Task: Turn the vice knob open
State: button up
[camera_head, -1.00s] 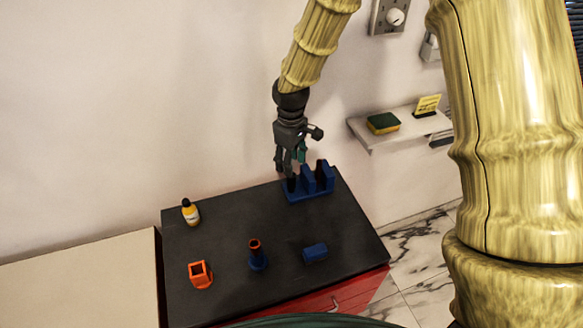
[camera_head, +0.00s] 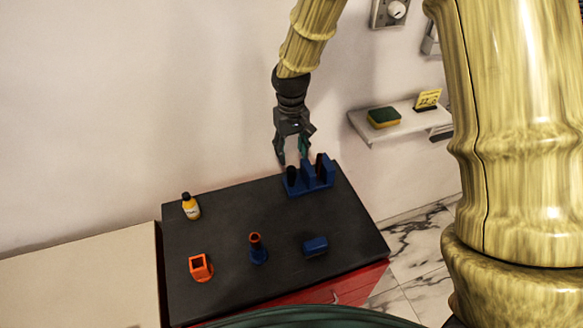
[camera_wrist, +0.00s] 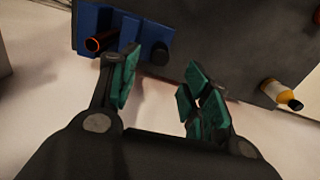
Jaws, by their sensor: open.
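The blue vice (camera_head: 312,184) stands at the back right of the black worktop; it also shows in the wrist view (camera_wrist: 90,18), upper left. Its black knob (camera_head: 291,176) is at the vice's left end. In the wrist view the knob (camera_wrist: 160,53) appears just beyond the gap between my fingertips. A dark tube (camera_head: 320,166) sits between the vice jaws; its orange-rimmed end (camera_wrist: 94,44) shows in the wrist view. My gripper (camera_head: 294,158) is open and empty, with green finger pads, pointing down above the knob and apart from it.
A yellow bottle (camera_head: 191,208), an orange square holder (camera_head: 200,268), a blue piece with an orange-rimmed top (camera_head: 257,249) and a blue block (camera_head: 315,246) stand on the worktop (camera_head: 225,235). A wall shelf (camera_head: 370,138) with a sponge (camera_head: 384,117) is to the right.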

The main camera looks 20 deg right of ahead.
aim_at(292, 168)
jog(key=m, duration=0.6)
jog(key=shift+s+r, duration=0.1)
jog(key=shift+r, duration=0.2)
jog(key=m, duration=0.3)
jog(key=shift+r+m, duration=0.2)
jog(key=shift+m, duration=0.2)
jog(key=m, duration=0.5)
jog(key=shift+r+m, duration=0.3)
jog(key=shift+r, duration=0.05)
jog(key=shift+f+m+p, duration=0.6)
jog(key=shift+f+m, duration=0.15)
jog(key=shift+f, duration=0.95)
jog(key=shift+f+m+p, duration=0.55)
jog(key=shift+f+m, duration=0.25)
jog(key=shift+f, duration=0.95)
jog(key=shift+f+m+p, duration=0.6)
jog(key=shift+f+m, duration=0.15)
jog(key=shift+f, duration=0.95)
jog(key=c, duration=1.1)
